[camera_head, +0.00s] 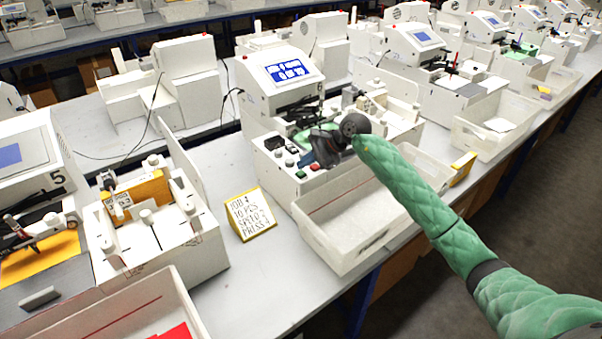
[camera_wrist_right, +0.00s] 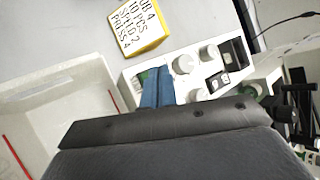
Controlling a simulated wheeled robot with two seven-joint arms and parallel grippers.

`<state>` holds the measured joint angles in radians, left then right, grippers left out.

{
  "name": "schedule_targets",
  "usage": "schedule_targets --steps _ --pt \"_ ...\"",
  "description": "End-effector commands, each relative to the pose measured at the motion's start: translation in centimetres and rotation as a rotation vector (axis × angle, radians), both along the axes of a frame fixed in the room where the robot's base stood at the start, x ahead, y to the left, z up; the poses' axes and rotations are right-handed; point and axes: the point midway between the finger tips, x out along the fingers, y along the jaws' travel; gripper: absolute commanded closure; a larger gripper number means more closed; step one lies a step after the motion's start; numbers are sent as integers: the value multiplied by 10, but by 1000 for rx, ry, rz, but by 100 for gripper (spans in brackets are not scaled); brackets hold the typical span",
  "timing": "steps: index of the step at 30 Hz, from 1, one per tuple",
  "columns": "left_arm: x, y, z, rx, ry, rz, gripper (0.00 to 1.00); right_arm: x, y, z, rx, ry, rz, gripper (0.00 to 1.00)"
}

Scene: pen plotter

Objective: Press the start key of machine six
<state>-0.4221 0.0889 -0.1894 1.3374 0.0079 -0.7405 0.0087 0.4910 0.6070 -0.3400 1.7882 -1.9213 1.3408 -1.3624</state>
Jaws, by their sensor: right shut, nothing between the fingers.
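In the right wrist view the shut blue fingers (camera_wrist_right: 157,78) reach over the panel's edge beside white knobs (camera_wrist_right: 184,64). They hide part of the panel; contact cannot be told. My left gripper is not in view.
A yellow-edged job card (camera_head: 250,213) stands on the table left of the panel. A white bin (camera_head: 345,235) sits in front of the machine, under my right arm. Machine 5 (camera_head: 150,225) is at the left. Bare tabletop (camera_head: 255,285) lies between the bins.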

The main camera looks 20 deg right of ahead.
Motion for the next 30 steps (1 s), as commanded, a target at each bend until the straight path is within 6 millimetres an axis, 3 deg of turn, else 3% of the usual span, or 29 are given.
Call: schedule_targets --steps 30 --pt "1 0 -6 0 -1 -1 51 0 0 -4 -1 0 -1 100"
